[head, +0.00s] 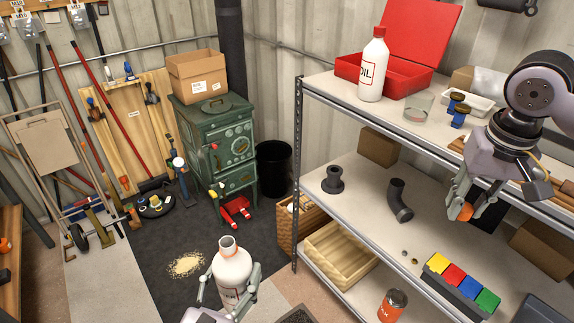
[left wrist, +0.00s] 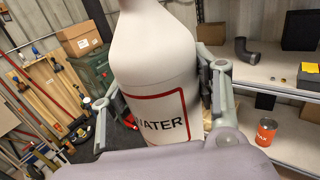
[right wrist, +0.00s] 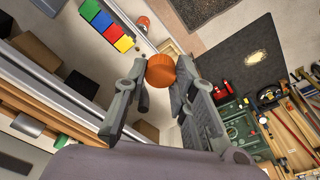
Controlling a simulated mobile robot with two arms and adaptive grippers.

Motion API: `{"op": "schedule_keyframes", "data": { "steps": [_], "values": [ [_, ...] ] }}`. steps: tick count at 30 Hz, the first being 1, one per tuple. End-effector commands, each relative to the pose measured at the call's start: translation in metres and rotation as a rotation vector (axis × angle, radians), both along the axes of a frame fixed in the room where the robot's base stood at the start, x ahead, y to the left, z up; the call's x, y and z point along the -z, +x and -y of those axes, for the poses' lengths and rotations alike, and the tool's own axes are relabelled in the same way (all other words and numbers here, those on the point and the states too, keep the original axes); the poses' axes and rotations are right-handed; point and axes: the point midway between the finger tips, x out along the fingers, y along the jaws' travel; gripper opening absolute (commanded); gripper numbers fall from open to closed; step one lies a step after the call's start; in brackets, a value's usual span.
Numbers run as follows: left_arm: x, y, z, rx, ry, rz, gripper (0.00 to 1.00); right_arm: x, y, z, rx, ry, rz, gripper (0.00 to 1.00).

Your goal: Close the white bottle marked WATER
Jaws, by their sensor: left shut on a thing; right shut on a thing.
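The white bottle marked WATER (head: 232,268) is at the bottom middle of the head view, upright, with an open, uncapped neck. My left gripper (head: 230,284) is shut around its body. In the left wrist view the bottle (left wrist: 155,50) fills the middle, its red-framed label facing the camera and its neck out of frame. My right gripper (head: 464,208) is in front of the shelf on the right, shut on an orange cap (right wrist: 161,72). The cap also shows between the fingers in the head view (head: 466,212). The cap is well apart from the bottle.
A metal shelf unit (head: 350,200) stands on the right, with a white OIL bottle (head: 372,72), a red toolbox (head: 410,78), pipe fittings (head: 398,200) and coloured bins (head: 462,280). A green stove (head: 215,140) stands behind. The space between bottle and shelf looks clear.

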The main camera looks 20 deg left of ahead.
Motion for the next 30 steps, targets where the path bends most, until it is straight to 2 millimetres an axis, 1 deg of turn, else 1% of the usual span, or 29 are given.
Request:
{"op": "schedule_keyframes", "data": {
  "steps": [4,7,15,18,24,30],
  "values": [
    [-0.001,0.002,0.004,0.019,0.001,0.003,0.02,0.0,0.0,0.0,0.0,0.0,0.0,0.16],
    [-0.002,0.007,0.014,0.073,0.001,0.004,0.02,0.0,0.0,0.0,0.0,0.0,0.0,0.16],
    [-0.007,0.031,0.067,0.335,0.004,0.007,0.02,0.0,0.0,0.0,0.0,0.0,0.0,0.16],
    [-0.008,0.037,0.083,0.416,0.003,0.006,0.02,0.0,0.0,0.0,0.0,0.0,0.0,0.16],
    [-0.009,0.049,0.111,0.553,0.003,0.006,0.02,0.0,0.0,0.0,0.0,0.0,0.0,0.16],
    [-0.01,0.057,0.13,0.648,0.003,0.004,0.02,0.0,0.0,0.0,0.0,0.0,0.0,0.16]
  ]
}}
